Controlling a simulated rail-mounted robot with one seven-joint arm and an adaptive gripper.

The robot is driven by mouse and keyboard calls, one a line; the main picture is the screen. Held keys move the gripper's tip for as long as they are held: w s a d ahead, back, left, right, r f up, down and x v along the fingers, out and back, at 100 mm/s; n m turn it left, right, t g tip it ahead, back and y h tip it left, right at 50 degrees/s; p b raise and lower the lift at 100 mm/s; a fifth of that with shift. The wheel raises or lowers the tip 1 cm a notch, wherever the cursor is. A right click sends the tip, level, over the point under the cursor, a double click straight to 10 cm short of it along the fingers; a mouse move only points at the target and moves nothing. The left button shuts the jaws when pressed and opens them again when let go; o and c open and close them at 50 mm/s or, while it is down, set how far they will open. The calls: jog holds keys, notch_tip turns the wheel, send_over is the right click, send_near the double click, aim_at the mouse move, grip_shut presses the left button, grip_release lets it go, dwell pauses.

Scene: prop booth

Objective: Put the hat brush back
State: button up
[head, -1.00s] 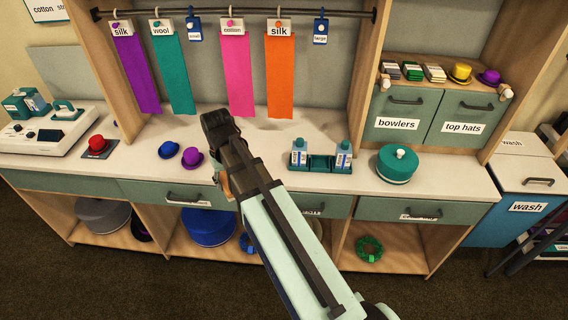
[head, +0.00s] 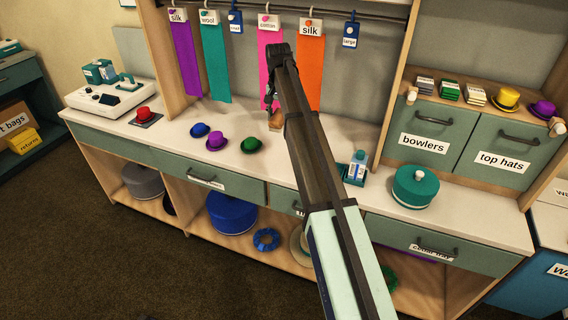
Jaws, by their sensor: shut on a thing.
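In the head view my gripper (head: 271,106) points down over the white counter, in front of the hanging pink ribbon. No holder for the brush can be made out.
A bottle (head: 357,165) in a teal caddy and a round teal box (head: 416,187) stand to the right. Ribbons hang from a rail behind.

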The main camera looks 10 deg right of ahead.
aim_at(277, 109)
jog(key=shift+m, duration=0.6)
jog(key=w, duration=0.1)
jog(key=w+r, duration=0.1)
jog(key=w, duration=0.2)
jog(key=shift+w+r, duration=0.1)
jog(key=shift+r, duration=0.15)
notch_tip(277, 109, down, 20)
jog(key=p, duration=0.3)
jog(key=shift+r+p, duration=0.2)
jog(key=shift+p, duration=0.2)
jog(key=shift+f, duration=0.15)
jog(key=o, duration=1)
notch_tip(277, 109, up, 12)
jog(key=b, duration=0.3)
jog(key=shift+r, duration=0.2)
